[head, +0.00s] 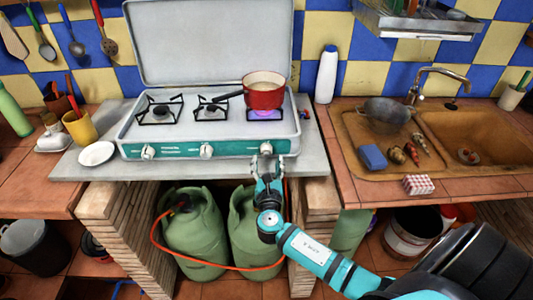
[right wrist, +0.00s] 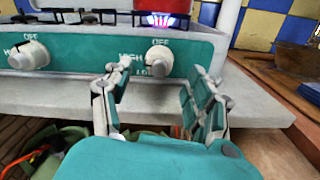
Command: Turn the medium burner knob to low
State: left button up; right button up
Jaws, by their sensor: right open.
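The stove (head: 210,125) has a teal front panel with three white knobs: a left knob (head: 148,152), a middle knob (head: 207,151) and a right knob (head: 266,148). The frames do not show which one is the medium burner's. My right gripper (head: 267,165) is open and empty just in front of the right knob. In the right wrist view its fingers (right wrist: 161,75) stand apart, one toward each side of the right knob (right wrist: 158,60), seemingly not touching it. OFF and HIGH labels show around that knob; LOW is partly hidden. My left gripper is not in view.
A red pot (head: 264,92) sits on the right burner, where a purple flame (head: 265,114) burns. A counter ledge (head: 190,168) runs below the panel. Green gas cylinders (head: 193,232) with an orange hose stand underneath. The sink (head: 465,135) is at the right.

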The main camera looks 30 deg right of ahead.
aim_at(267, 156)
jog(key=shift+x, duration=2)
jog(key=c, duration=1.1)
jog(key=shift+c, duration=0.2)
jog(key=shift+p, duration=0.3)
